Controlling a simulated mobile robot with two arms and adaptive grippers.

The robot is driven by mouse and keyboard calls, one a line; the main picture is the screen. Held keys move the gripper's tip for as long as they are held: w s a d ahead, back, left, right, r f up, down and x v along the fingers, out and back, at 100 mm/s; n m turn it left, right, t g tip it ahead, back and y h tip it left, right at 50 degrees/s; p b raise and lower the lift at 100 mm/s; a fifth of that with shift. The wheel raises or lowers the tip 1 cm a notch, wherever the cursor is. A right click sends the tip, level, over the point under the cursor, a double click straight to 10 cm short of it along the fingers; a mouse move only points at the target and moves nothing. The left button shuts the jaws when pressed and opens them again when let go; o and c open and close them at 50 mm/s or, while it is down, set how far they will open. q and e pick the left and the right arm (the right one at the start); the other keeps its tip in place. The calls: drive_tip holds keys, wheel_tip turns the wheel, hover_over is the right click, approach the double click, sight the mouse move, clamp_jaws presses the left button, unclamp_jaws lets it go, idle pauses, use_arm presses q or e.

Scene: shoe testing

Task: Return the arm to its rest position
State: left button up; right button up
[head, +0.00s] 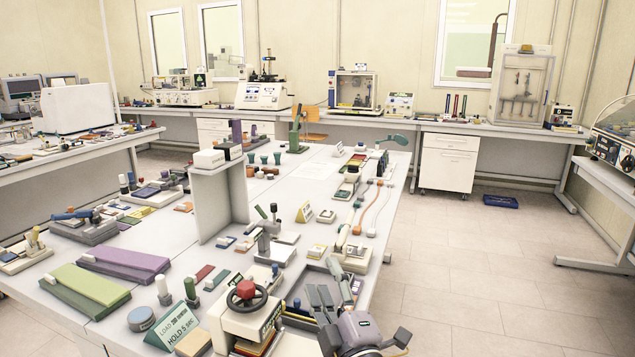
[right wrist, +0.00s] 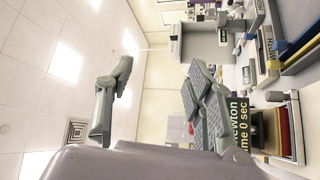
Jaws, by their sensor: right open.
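My right gripper (head: 333,290) is low in the head view, over the front right part of the central table (head: 205,262). Its grey fingers point away from the camera and hold nothing. In the right wrist view the two fingers of the gripper (right wrist: 160,75) stand well apart with an empty gap. The press device (head: 247,318) with a red-topped handwheel is just left of the gripper in the head view. My left gripper does not show in either view.
A green "HOLD 5 sec" sign (head: 175,325) stands left of the press. A tall grey stand (head: 220,200) rises mid-table. Purple (head: 125,262) and green (head: 85,290) blocks lie at the left. Many small tools crowd the table.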

drive_tip(key=s+d+f+m+g+h, duration=0.35)
drive_tip(key=s+d+f+m, duration=0.2)
drive_tip(key=f, duration=0.55)
drive_tip(key=s+d+f+m+g+h, duration=0.2)
drive_tip(key=s+d+f+m+g, duration=0.25)
drive_tip(key=d+f, duration=0.4)
drive_tip(key=s+d+f+m+g, duration=0.2)
drive_tip(key=s+f+g, duration=0.15)
drive_tip(key=s, duration=0.35)
drive_tip(key=s+d+f+m+g, duration=0.15)
drive_tip(key=s+f, duration=0.25)
drive_tip(key=s, duration=0.4)
drive_tip(key=s+d+f+m+g, duration=0.2)
drive_tip(key=s+f+g, duration=0.15)
drive_tip(key=s, duration=0.35)
wheel_tip(320, 180, down, 28)
drive_tip(key=s, duration=0.2)
drive_tip(key=s+d+f+g, duration=0.2)
drive_tip(key=s+f, duration=1.3)
drive_tip(key=s, duration=0.1)
drive_tip(key=shift+d+h, duration=0.15)
drive_tip(key=shift+h, duration=0.3)
